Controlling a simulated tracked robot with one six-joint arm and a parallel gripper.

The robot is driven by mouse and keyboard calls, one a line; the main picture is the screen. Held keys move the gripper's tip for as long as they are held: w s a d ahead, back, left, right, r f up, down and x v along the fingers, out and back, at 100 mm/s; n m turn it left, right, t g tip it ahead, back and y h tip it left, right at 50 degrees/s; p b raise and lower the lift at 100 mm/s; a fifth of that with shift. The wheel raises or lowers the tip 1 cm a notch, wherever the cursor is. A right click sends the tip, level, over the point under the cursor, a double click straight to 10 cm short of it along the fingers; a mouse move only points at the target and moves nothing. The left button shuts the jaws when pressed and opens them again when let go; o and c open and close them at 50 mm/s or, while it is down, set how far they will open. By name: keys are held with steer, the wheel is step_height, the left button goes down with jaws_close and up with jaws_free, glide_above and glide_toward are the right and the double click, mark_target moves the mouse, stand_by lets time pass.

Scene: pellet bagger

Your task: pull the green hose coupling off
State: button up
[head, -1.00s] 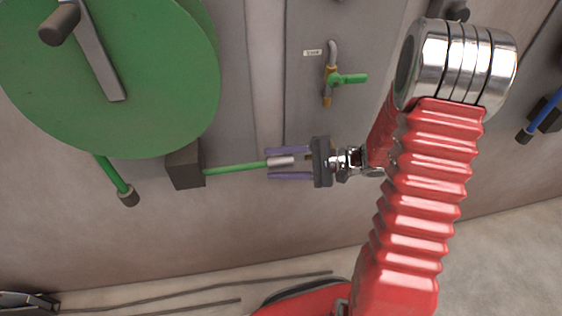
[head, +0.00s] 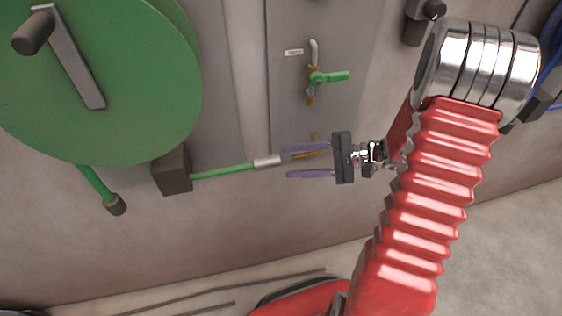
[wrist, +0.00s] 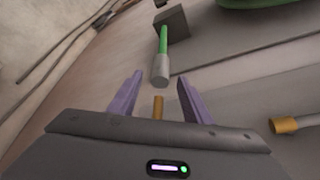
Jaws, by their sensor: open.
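The green hose (head: 222,171) runs right from a dark block below the green reel and ends in a silver coupling (head: 267,161). My gripper (head: 287,162) is open, its two purple fingers pointing left at the coupling. The coupling lies just beyond the fingertips, with nothing gripped. In the wrist view the coupling (wrist: 160,75) is ahead, between the lines of the fingers. A brass stub (wrist: 158,106) shows between the fingers, with a gap between it and the coupling. In the head view the brass stub (head: 305,154) is partly hidden by the upper finger.
The big green reel (head: 100,80) with a crank fills the upper left. A dark block (head: 172,172) sits under it. A green-handled valve (head: 325,77) is on the panel above my gripper. Blue hose parts (head: 545,80) are at far right. The floor below holds dark cables.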

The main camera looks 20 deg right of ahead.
steer(key=v, duration=0.5)
steer(key=shift+d+f, duration=0.1)
stand_by(0.5)
steer(key=s+a+f+g+h, duration=0.2)
steer(key=s+f+g+h, duration=0.3)
steer(key=s, duration=0.4)
steer(key=s+a+r+n+t+h, duration=0.2)
steer(key=a+r+n+h, duration=0.2)
steer(key=r, duration=0.5)
steer(key=s+a+r+n+t+h, duration=0.2)
steer(key=a+r+n+h, duration=0.2)
steer(key=r+n, duration=0.3)
steer(key=shift+a+r+t+h, duration=0.35)
steer(key=shift+r+h, duration=0.35)
steer(key=shift+r, duration=0.25)
